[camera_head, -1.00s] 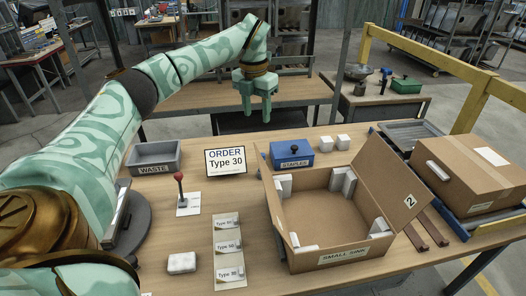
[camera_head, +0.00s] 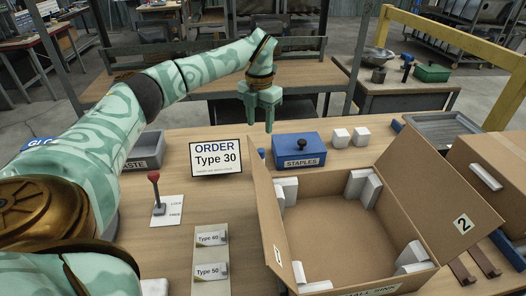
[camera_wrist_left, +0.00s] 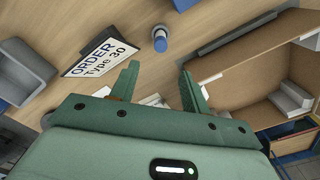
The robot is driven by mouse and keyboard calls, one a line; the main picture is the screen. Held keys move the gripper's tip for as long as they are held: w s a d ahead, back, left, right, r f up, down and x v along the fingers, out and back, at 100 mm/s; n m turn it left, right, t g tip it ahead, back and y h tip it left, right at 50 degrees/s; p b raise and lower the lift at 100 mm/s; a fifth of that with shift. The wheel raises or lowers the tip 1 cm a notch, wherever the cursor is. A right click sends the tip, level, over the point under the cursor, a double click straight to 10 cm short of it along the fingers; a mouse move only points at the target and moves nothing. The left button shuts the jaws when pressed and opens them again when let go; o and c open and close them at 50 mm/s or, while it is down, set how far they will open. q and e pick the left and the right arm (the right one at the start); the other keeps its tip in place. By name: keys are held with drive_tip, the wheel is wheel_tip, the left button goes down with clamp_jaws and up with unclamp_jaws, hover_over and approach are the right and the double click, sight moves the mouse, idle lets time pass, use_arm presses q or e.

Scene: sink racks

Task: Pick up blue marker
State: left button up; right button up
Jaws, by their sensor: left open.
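The blue marker (camera_wrist_left: 160,40) shows in the left wrist view as a short upright cylinder with a blue top and a paler ring, standing on the wooden table. In the head view only a small blue bit of it (camera_head: 261,153) shows, beside the staples box. My left gripper (camera_head: 261,125) is open and empty above the table, pointing down. In the left wrist view the marker lies beyond the gap between its two fingers (camera_wrist_left: 159,72), apart from them. My right gripper is not in view.
The open cardboard box (camera_head: 340,222) stands right of the marker, its flap close by. The blue staples box (camera_head: 298,152) and order sign (camera_head: 217,157) are near. A red-knobbed lever (camera_head: 156,190) and grey waste bin (camera_head: 148,148) stand left.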

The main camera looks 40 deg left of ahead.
sight(261, 150)
use_arm(q)
wheel_tip(261, 150, down, 7)
drive_tip(key=shift+f+b, duration=0.15)
drive_tip(key=shift+b, duration=0.95)
drive_tip(key=f+b, duration=0.2)
drive_tip(key=f, duration=0.3)
drive_tip(key=shift+w+f+b, duration=0.2)
drive_tip(key=shift+w+b, duration=0.1)
drive_tip(key=shift+b, duration=0.1)
drive_tip(key=shift+s+r, duration=0.1)
drive_tip(key=shift+r, duration=0.1)
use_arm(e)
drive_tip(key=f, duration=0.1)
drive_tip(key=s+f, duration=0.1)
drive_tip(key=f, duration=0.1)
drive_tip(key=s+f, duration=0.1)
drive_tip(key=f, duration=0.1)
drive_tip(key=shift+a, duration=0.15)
use_arm(q)
clamp_jaws()
